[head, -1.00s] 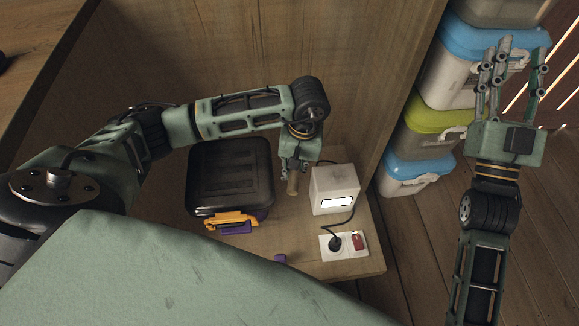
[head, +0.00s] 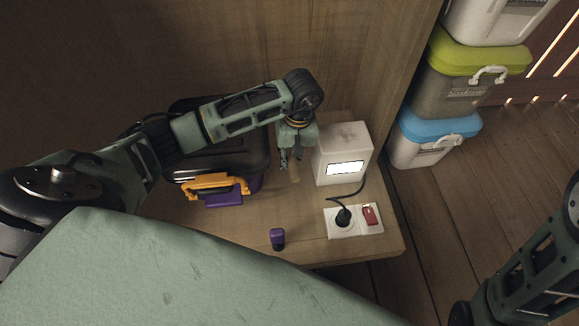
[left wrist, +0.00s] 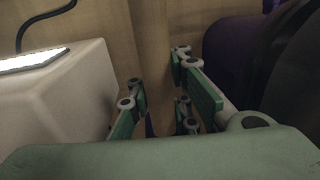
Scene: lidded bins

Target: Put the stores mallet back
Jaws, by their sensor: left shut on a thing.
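My left gripper (head: 290,165) points down between the black bin and the white box. It is shut on a tan, wooden-looking piece (head: 294,175), which looks like part of the mallet. Only a short end of it shows below the fingers, and I cannot make out a mallet head. In the left wrist view the fingers (left wrist: 160,115) hang beside the white box, and the held piece is hard to see. The black lidded bin (head: 250,152) has an orange latch or handle (head: 215,183) and a purple part at its front. My left arm covers much of its lid. My right gripper is out of view.
The white box (head: 343,140) with a lit panel stands close right of my left gripper, its cable running to a socket plate (head: 352,221). A small purple object (head: 277,238) lies near the shelf's front. Stacked lidded bins (head: 435,137) stand at right.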

